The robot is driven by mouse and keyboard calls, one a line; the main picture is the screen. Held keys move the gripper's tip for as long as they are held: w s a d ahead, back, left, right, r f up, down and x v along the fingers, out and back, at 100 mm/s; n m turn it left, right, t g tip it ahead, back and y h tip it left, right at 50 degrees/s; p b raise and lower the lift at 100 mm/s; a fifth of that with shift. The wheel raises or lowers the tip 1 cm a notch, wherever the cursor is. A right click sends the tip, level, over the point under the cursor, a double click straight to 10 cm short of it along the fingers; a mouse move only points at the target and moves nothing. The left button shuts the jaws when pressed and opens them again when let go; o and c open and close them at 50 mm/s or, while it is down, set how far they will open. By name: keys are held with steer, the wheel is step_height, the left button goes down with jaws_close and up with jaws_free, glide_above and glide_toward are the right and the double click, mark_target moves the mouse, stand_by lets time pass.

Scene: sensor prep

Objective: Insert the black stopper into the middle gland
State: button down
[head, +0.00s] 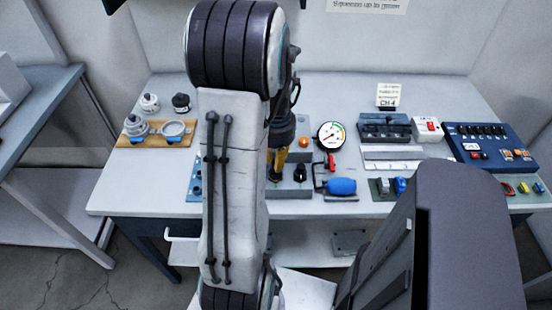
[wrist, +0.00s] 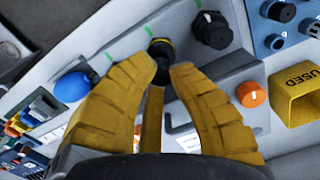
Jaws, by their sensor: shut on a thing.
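My gripper (wrist: 165,75) points down with its yellow fingers shut on the black stopper (wrist: 160,62). The stopper is at the middle position of the grey gland block (wrist: 236,72), in line with the middle green mark. The fingers hide its sides, and I cannot tell how deep it sits. A black fitting (wrist: 212,30) is on the block, to the right of the stopper in the wrist view. In the head view my gripper (head: 277,172) is low over the block (head: 290,192), and a black fitting (head: 300,172) shows just right of it.
A blue bulb (head: 341,187) and a round gauge (head: 330,135) stand right of the block. An orange knob (wrist: 250,93) and a yellow USED bin (wrist: 290,98) are close by in the wrist view. A wooden tray (head: 182,140) is on the left and a blue panel (head: 490,148) on the right.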

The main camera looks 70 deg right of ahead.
steer(key=shift+f+b, duration=0.65)
steer(key=shift+f, duration=0.15)
stand_by(0.6)
steer(key=c, duration=1.2)
jaws_free()
steer(key=shift+r, duration=0.2)
steer(key=shift+r+p, duration=2.85)
steer(key=shift+r, duration=0.5)
